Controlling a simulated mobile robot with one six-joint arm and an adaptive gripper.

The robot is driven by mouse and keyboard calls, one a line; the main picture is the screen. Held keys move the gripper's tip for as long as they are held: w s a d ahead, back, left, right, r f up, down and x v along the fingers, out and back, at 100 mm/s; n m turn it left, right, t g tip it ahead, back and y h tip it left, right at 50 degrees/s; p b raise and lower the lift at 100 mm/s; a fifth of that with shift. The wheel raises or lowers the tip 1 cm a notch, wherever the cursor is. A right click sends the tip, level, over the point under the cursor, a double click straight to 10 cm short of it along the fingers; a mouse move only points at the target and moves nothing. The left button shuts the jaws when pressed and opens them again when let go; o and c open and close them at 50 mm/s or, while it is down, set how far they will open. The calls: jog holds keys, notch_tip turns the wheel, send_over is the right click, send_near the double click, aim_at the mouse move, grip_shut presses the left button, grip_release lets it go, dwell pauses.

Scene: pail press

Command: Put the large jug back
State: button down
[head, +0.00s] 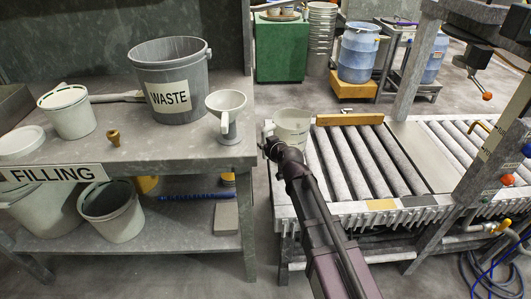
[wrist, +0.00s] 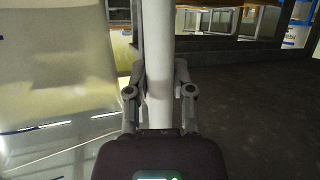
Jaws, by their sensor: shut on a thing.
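My gripper (wrist: 160,88) is shut on the jug's upright white handle (wrist: 160,55), one finger on each side. In the head view my gripper (head: 268,143) is small and partly hidden by my arm. I cannot tell whether the jug touches the conveyor.
The FILLING bench (head: 180,148) on the left holds a grey WASTE bucket (head: 172,78), a white funnel (head: 226,112), a small pail (head: 68,112) and a brass weight-like piece (head: 113,137). The roller conveyor (head: 365,160) is on the right. A floor gap separates them.

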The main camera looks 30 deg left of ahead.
jog(key=shift+f+b, duration=1.1)
jog(key=shift+f, duration=0.35)
jog(key=shift+c, duration=2.4)
grip_release()
jog(key=p+v, duration=0.4)
jog(key=v, duration=0.8)
